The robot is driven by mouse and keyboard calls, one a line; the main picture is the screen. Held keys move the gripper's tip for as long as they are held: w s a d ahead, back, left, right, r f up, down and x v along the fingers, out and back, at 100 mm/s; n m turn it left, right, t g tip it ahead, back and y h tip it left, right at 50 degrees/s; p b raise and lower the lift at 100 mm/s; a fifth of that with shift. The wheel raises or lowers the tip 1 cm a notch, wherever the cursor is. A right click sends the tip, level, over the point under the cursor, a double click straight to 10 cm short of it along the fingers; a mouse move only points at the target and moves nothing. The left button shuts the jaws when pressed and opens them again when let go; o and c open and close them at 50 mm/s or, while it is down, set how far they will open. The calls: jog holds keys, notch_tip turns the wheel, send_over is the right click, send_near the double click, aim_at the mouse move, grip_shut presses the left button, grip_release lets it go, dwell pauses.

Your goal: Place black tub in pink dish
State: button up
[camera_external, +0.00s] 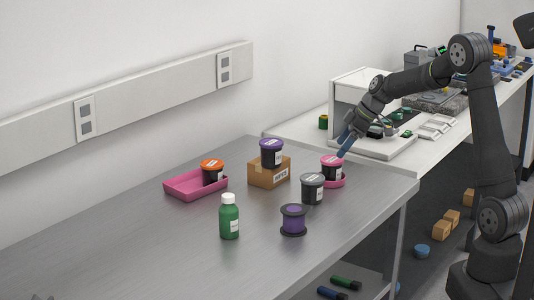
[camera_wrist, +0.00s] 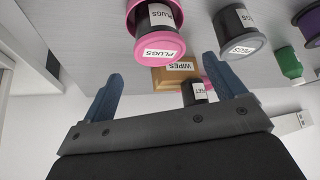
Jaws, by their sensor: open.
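Several black tubs stand on the table in the outside view: one with a grey lid (camera_external: 312,188), one with a pink lid (camera_external: 332,168), one with a purple lid (camera_external: 271,153) and one with an orange lid (camera_external: 212,171). The pink-lidded tub stands in a small round pink dish (camera_external: 341,184); in the wrist view this tub (camera_wrist: 160,45) is labelled PLUGS. The grey-lidded tub also shows in the wrist view (camera_wrist: 234,25). My gripper (camera_external: 346,145) is open and empty, above and right of the pink-lidded tub, its blue fingers (camera_wrist: 161,68) apart.
The orange-lidded tub is in a pink tray (camera_external: 182,187). The purple-lidded tub stands on a cardboard box (camera_external: 262,178). A green bottle (camera_external: 229,217) and purple spool (camera_external: 293,219) stand nearer. A white bench (camera_external: 300,132) with instruments lies behind.

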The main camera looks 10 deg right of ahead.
aim_at(328, 159)
jog(key=v, duration=0.3)
jog(key=shift+s+d+r, duration=0.1)
jog(key=shift+d+r, duration=0.1)
jog(key=shift+r, duration=0.15)
jog(key=x, duration=1.2)
jog(key=shift+f, duration=0.2)
notch_tip(328, 159, up, 3)
jog(key=shift+f, duration=0.2)
jog(key=shift+r, duration=0.8)
